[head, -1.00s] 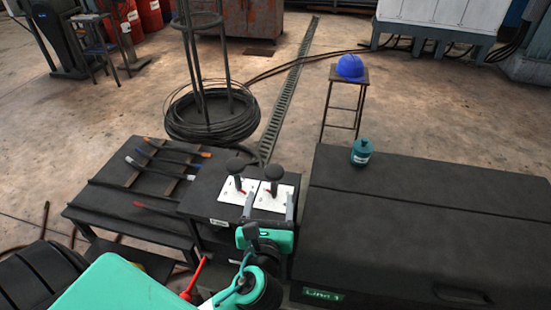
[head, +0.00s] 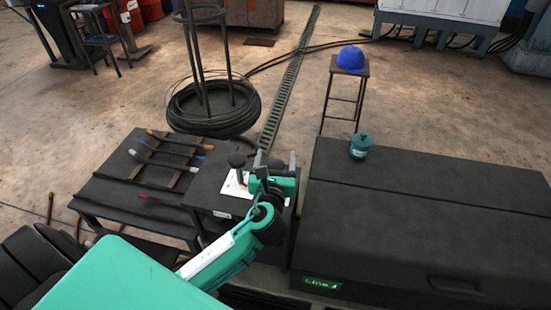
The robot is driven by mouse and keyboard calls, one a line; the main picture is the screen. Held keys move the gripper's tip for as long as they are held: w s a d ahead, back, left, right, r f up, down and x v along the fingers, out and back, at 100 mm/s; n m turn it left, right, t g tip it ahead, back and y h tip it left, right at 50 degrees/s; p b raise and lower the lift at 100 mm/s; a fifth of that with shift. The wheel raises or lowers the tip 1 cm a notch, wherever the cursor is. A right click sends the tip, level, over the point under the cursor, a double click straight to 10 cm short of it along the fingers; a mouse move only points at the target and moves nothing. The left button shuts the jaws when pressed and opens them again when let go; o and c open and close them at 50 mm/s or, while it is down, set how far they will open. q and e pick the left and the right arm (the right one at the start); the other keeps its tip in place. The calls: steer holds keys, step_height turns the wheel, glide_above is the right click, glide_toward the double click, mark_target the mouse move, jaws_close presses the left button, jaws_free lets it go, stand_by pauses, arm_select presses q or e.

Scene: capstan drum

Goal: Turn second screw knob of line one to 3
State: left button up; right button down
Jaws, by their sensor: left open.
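Two black screw knobs stand on white plates on a dark box beside the large dark cabinet (head: 420,215), which bears a green "Line 1" label (head: 322,284). The left knob (head: 237,160) is in clear view, with its white plate (head: 234,184) below. My left gripper (head: 275,163) is open at the right, second knob, its fingers pointing away from me. A dark round shape, apparently that knob's top, shows between the fingers. The gripper and wrist hide most of this knob and its plate, so its setting cannot be read. I cannot tell whether the fingers touch it. My right gripper is out of view.
A teal bottle (head: 361,145) stands on the cabinet. A dark table (head: 110,190) at left holds several bars and coloured-handled tools. Behind are a wire coil (head: 213,110) and a stool with a blue helmet (head: 351,58). The floor between them is mostly clear.

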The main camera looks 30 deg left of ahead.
arm_select(q)
steer(key=c, duration=1)
steer(key=shift+r+m+t+h+p, duration=0.15)
steer(key=shift+m+t+h+p, duration=0.2)
steer(key=shift+h+p, duration=0.3)
steer(key=m+h+p, duration=0.2)
steer(key=h, duration=0.1)
steer(key=shift+d+t, duration=0.2)
steer(key=shift+t, duration=0.05)
steer(key=m+h, duration=0.2)
steer(key=h, duration=0.1)
steer(key=shift+d+m+h+p, duration=0.15)
steer(key=shift+m+h+p, duration=0.1)
steer(key=shift+p, duration=0.1)
steer(key=shift+d+f+m+h, duration=0.15)
steer(key=shift+m+h, duration=0.45)
steer(key=shift+h, duration=0.4)
steer(key=shift+d+f+m+h, duration=0.1)
steer(key=shift+m+h, duration=0.5)
steer(key=shift+h, duration=0.4)
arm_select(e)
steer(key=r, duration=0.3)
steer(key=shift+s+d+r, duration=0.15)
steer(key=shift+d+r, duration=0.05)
arm_select(q)
steer(key=shift+r+h, duration=0.1)
steer(key=shift+h, duration=0.2)
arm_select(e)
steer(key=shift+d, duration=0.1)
